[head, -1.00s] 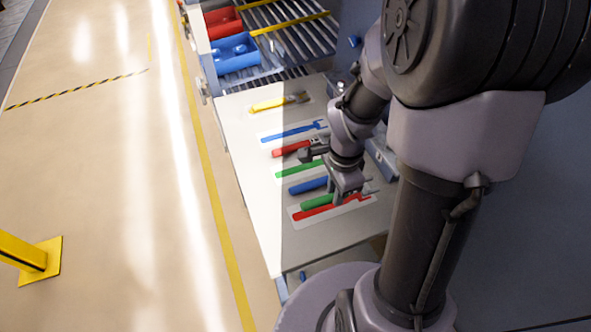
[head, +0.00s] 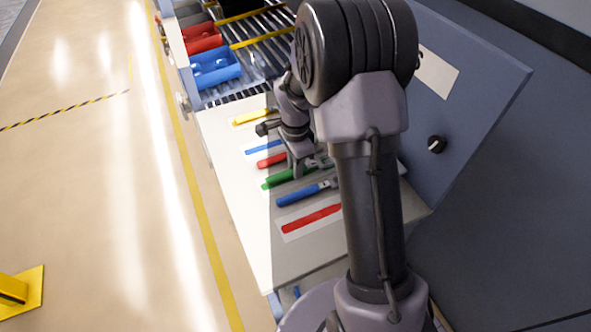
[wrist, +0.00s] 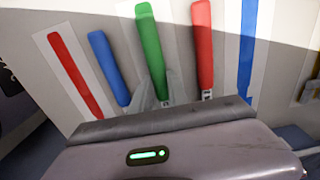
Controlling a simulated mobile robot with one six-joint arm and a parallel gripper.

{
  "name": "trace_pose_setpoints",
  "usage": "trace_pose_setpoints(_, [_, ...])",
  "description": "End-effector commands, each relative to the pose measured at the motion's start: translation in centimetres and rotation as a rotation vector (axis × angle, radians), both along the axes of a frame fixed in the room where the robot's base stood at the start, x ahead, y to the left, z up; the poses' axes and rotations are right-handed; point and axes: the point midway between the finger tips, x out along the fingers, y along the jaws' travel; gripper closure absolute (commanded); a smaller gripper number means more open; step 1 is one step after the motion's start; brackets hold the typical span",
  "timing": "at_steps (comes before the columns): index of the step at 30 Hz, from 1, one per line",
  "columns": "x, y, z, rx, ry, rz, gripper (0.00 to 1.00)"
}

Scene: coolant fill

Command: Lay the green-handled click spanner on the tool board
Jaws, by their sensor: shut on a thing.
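The green-handled click spanner (head: 283,178) is in my gripper (head: 298,173), over the pale tool board (head: 240,215). In the wrist view the green handle (wrist: 149,38) points away from the fingers (wrist: 157,96), which close around its lower part. The spanner lies along the green marked place, which it mostly covers; a bit of green shows at its left end in the head view. Whether it touches the board or hangs just above it, I cannot tell. The spanner's head is partly hidden by my gripper.
A blue-handled spanner (head: 300,195) lies close on the near side and a red-handled one (head: 271,160) on the far side. A red marking (head: 312,217) is bare at the near end. A yellow tool (head: 253,117) and blue marking (head: 262,148) are farther off. Bins stand beyond.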

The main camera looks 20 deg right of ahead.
Motion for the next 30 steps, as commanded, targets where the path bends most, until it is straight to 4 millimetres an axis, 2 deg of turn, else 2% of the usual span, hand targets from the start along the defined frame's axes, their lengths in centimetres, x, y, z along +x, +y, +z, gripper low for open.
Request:
trace_pose_setpoints(1, [0.0,0.0,-0.8,0.0,-0.001,0.0,1.0])
trace_pose_setpoints(10, [0.0,0.0,-0.9,0.0,-0.002,-0.001,1.0])
trace_pose_setpoints(11, [0.0,0.0,-0.9,0.0,-0.001,-0.001,0.78])
trace_pose_setpoints(14, [0.0,0.0,-0.8,0.0,-0.001,-0.001,0.59])
trace_pose_setpoints(23, [0.0,0.0,-0.7,0.0,-0.001,-0.001,0.59])
trace_pose_setpoints(26, [0.0,0.0,0.7,-0.001,-0.003,-0.001,0.59])
trace_pose_setpoints(30, [0.0,0.0,4.8,0.0,-0.004,-0.002,0.59])
